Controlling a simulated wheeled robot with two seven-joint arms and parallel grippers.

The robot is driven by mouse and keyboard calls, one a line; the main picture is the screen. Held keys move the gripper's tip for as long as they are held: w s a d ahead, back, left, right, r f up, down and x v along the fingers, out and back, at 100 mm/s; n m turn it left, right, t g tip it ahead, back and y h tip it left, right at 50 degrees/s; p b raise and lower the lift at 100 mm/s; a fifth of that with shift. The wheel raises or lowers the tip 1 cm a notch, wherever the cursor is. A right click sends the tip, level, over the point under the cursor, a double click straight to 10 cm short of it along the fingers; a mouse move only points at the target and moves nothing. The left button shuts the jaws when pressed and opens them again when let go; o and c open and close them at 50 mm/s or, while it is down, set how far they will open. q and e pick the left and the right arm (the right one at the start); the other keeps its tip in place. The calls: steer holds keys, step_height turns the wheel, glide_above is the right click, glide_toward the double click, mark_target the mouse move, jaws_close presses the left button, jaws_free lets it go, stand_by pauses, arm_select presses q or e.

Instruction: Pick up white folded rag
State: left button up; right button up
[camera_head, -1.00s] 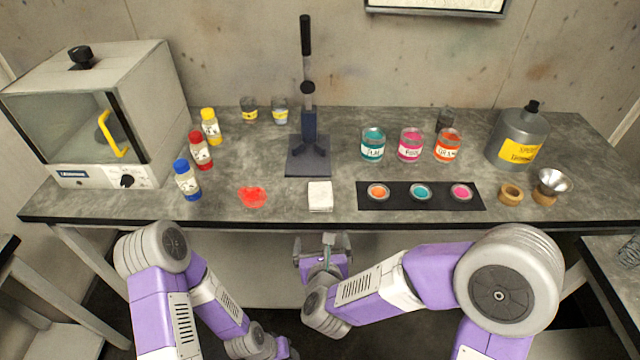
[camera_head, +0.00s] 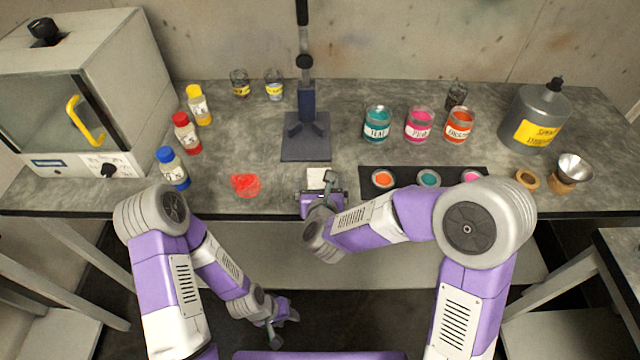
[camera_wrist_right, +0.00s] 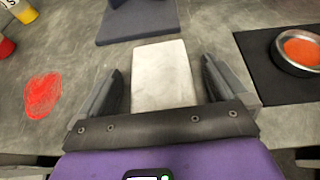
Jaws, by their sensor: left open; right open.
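The white folded rag (camera_head: 317,177) lies on the grey workbench near its front edge. In the head view my right gripper (camera_head: 321,186) covers its near part. In the right wrist view the rag (camera_wrist_right: 162,75) lies between the two open fingers of my right gripper (camera_wrist_right: 162,88), with a gap on each side. I cannot tell how high the fingers are above the bench. My left gripper (camera_head: 284,318) is low in front of the bench, away from the rag, open and empty.
A red spill (camera_head: 245,185) lies left of the rag. A black mat (camera_head: 404,179) with paint tins is close on the right. The dark base of a press (camera_head: 306,148) stands behind. Bottles (camera_head: 173,170) and an oven (camera_head: 90,100) are at the left.

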steer(key=c, duration=1)
